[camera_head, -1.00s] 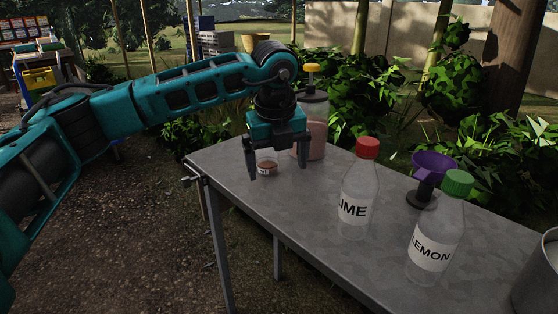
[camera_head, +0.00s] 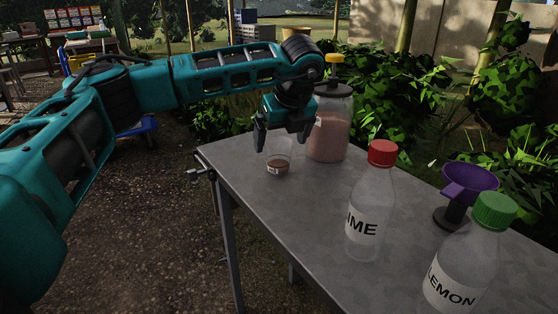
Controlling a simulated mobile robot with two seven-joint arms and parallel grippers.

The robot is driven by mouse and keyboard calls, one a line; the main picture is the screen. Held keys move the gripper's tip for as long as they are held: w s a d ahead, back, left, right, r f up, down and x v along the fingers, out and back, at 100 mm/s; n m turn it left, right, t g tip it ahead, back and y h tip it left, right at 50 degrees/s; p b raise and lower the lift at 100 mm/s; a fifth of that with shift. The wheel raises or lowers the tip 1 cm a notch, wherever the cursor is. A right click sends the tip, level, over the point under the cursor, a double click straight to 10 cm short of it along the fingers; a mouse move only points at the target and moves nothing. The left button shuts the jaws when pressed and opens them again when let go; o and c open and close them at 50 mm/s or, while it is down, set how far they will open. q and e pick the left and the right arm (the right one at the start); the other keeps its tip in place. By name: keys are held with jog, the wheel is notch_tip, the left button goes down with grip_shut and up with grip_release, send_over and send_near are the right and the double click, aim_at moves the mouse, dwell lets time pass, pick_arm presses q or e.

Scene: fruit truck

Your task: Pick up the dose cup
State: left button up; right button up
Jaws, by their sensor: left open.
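The dose cup (camera_head: 278,166) is a small clear cup with brown contents and a small label low on its side. It stands upright on the grey metal table (camera_head: 300,215), near its far left corner. My left gripper (camera_head: 281,146) points down above the cup, its two fingers spread and open. The fingers are at or just above the cup's rim, one toward each side. I cannot tell whether they touch it. My right gripper is not in view.
A large jar (camera_head: 329,132) of pinkish contents with a yellow-topped pump stands close behind the cup. A red-capped bottle (camera_head: 369,205), a green-capped lemon bottle (camera_head: 466,262) and a purple funnel (camera_head: 467,183) stand to the right. The table's left side has free room.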

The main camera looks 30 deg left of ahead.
aim_at(279, 154)
pick_arm(q)
jog(key=x, duration=0.1)
jog(key=b+x, duration=0.1)
jog(key=x, duration=0.2)
jog(key=shift+s+d+f, duration=0.15)
jog(key=shift+d+f, duration=0.05)
jog(key=shift+f, duration=0.15)
jog(key=shift+a+f, duration=0.2)
jog(key=shift+f, duration=0.25)
jog(key=c, duration=1)
